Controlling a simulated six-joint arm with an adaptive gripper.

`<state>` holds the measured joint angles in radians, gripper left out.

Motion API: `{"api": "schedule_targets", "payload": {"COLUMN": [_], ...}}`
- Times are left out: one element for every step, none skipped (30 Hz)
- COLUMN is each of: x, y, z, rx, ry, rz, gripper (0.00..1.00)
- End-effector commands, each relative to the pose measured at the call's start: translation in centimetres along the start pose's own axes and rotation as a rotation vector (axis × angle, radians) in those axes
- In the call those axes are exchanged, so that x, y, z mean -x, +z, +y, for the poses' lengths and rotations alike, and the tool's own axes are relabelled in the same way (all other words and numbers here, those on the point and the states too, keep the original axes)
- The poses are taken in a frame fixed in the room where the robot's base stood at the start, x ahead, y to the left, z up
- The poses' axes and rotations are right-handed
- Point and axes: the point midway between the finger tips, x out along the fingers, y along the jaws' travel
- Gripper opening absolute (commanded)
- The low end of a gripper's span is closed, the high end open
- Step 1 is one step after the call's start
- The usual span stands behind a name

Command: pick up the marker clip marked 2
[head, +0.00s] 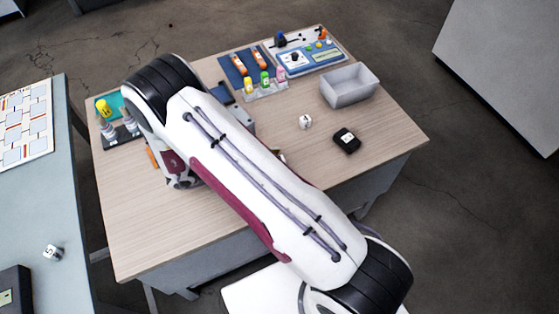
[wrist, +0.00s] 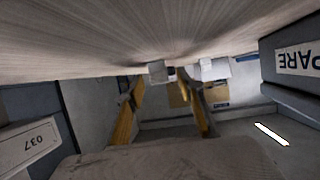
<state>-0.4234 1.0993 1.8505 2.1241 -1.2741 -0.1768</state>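I cannot make out a marker clip marked 2 in either view. A small white piece (head: 305,121) with a dark mark lies on the wooden table, right of my arm; the mark is too small to read surely. My gripper (wrist: 160,88) shows in the wrist view with its two yellowish fingers apart and nothing visibly held. A small pale block (wrist: 157,70) with a dark side shows between and beyond the fingertips; no number is readable on it. In the head view my arm hides the gripper and the table's middle.
On the wooden table (head: 375,175) are a grey bin (head: 349,86), a black device (head: 347,140), a rack of small bottles (head: 265,90) and a blue mat (head: 231,72). A white cube (head: 53,252) lies on the left table. The wooden table's right front is clear.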

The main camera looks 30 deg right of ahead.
Motion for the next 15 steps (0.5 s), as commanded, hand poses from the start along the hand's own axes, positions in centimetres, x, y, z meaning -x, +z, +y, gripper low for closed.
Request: {"api": "schedule_targets", "payload": {"x": [0.01, 0.01, 0.01, 0.02, 0.02, 0.02, 0.02, 0.02, 0.02, 0.02, 0.02, 0.02, 0.02, 0.02, 0.02], "y": [-0.01, -0.01, -0.01, -0.01, -0.01, -0.01, -0.01, -0.01, -0.01, -0.01, -0.01, -0.01, -0.01, -0.01, -0.02], "z": [-0.01, -0.01, -0.01, -0.01, -0.01, -0.01, -0.01, -0.01, -0.01, -0.01, -0.01, -0.01, -0.01, -0.01, -0.01], "rx": [0.0, 0.0, 0.0, 0.0, 0.0, 0.0, 0.0, 0.0, 0.0, 0.0, 0.0, 0.0, 0.0, 0.0, 0.0], "ry": [0.0, 0.0, 0.0, 0.0, 0.0, 0.0, 0.0, 0.0, 0.0, 0.0, 0.0, 0.0, 0.0, 0.0, 0.0], "rz": [0.0, 0.0, 0.0, 0.0, 0.0, 0.0, 0.0, 0.0, 0.0, 0.0, 0.0, 0.0, 0.0, 0.0, 0.0], "gripper": [0.38, 0.32, 0.22, 0.14, 0.06, 0.06, 0.06, 0.06, 0.06, 0.06, 0.06, 0.06, 0.06, 0.06, 0.06]}}
